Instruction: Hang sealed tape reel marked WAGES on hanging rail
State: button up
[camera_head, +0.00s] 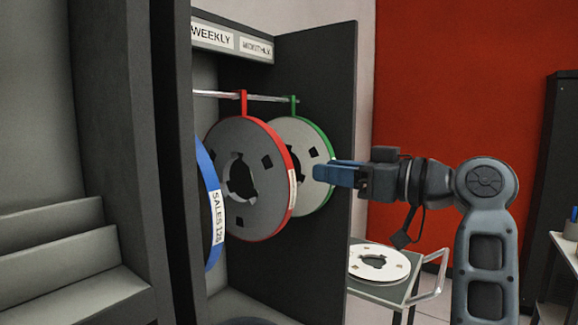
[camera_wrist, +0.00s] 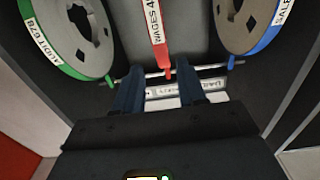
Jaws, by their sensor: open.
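The WAGES reel (camera_head: 265,185), grey with a red rim band, hangs by its red hook from the hanging rail (camera_head: 220,94) in the dark cabinet. In the wrist view its red band (camera_wrist: 155,25) reads WAGES, and the red hook (camera_wrist: 167,72) is on the rail (camera_wrist: 150,75). My gripper (camera_head: 316,172) is at the right, beside the green-rimmed reel in the head view. In the wrist view my gripper (camera_wrist: 160,80) is open and empty, its fingers apart on either side of the red hook's line, with no contact visible.
A green-rimmed AUDIT reel (camera_head: 315,150) and a blue SALES reel (camera_head: 211,205) hang on either side. WEEKLY and MONTHLY labels (camera_head: 212,33) top the cabinet. A trolley (camera_head: 400,294) with a white reel (camera_head: 378,263) stands below my arm.

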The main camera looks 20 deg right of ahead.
aim_at(285, 152)
jog(key=shift+b+x, duration=0.5)
jog(key=shift+x, duration=4.9)
jog(key=shift+c, duration=0.4)
grip_shut()
jog(key=shift+r, duration=0.15)
jog(key=shift+r, duration=0.2)
jog(key=shift+r+p, duration=0.3)
jog(key=shift+p, duration=0.1)
jog(key=shift+r+p, duration=0.3)
jog(key=shift+r, duration=0.25)
